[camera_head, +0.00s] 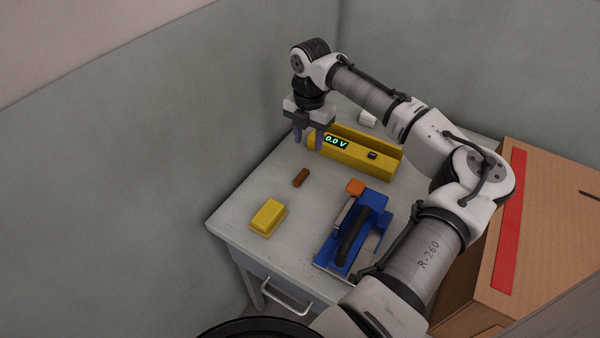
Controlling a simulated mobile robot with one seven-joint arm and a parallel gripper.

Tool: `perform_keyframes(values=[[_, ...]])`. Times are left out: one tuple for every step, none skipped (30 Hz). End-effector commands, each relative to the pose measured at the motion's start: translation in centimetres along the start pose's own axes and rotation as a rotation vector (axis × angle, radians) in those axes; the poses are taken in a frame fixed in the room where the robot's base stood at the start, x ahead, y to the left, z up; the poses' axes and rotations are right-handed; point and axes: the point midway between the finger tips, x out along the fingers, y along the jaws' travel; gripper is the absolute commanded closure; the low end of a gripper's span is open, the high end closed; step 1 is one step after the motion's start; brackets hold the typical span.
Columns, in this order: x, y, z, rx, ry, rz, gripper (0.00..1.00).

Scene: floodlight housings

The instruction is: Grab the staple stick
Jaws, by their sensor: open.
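A small brown bar (301,177), the thing here that looks most like the staple stick, lies on the grey table. It is too small to make out any staples. My gripper (308,141) points down with its two purple-grey fingers apart and nothing visible between them. It is above the back left of the table, farther back than the brown bar and apart from it. The fingers overlap the left end of a yellow meter in this view, so I cannot tell their exact height or whether they touch it.
The yellow meter (360,156) reads "0.0 V". A yellow block (268,216) lies at the table's front left. A blue tool (369,217) with an orange block (355,186) beside it is at right. A white object (367,118) sits behind. A cardboard box (555,215) stands right; walls close the left and back.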

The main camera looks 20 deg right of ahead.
Motion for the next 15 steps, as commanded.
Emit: perform_keyframes(values=[[0.9, -0.1, 0.0, 0.000, 0.001, -0.002, 0.58], [1.5, -0.1, -0.1, 0.000, 0.001, -0.002, 0.58], [2.2, 0.0, -0.1, 0.000, 0.001, -0.001, 0.58], [2.7, 0.0, -0.1, 0.000, 0.002, -0.001, 0.58], [3.1, 0.0, -0.1, 0.000, 0.002, -0.001, 0.58], [3.6, 0.0, -0.1, 0.000, 0.002, 0.000, 0.58], [3.9, 0.0, -0.1, 0.000, 0.002, 0.000, 0.58], [4.1, 0.0, -0.1, 0.000, 0.002, 0.000, 0.58], [4.4, 0.0, -0.1, 0.000, 0.001, 0.000, 0.58], [4.5, 0.0, -0.1, 0.000, 0.001, 0.001, 0.58], [4.6, 0.0, -0.1, 0.000, 0.001, 0.001, 0.58], [4.9, 0.0, -0.1, 0.000, 0.001, 0.000, 0.58], [5.1, 0.0, -0.1, 0.000, 0.001, -0.001, 0.58], [5.3, 0.0, -0.2, -0.001, 0.001, -0.001, 0.58], [5.8, 0.0, -0.3, -0.001, 0.001, -0.002, 0.58]])
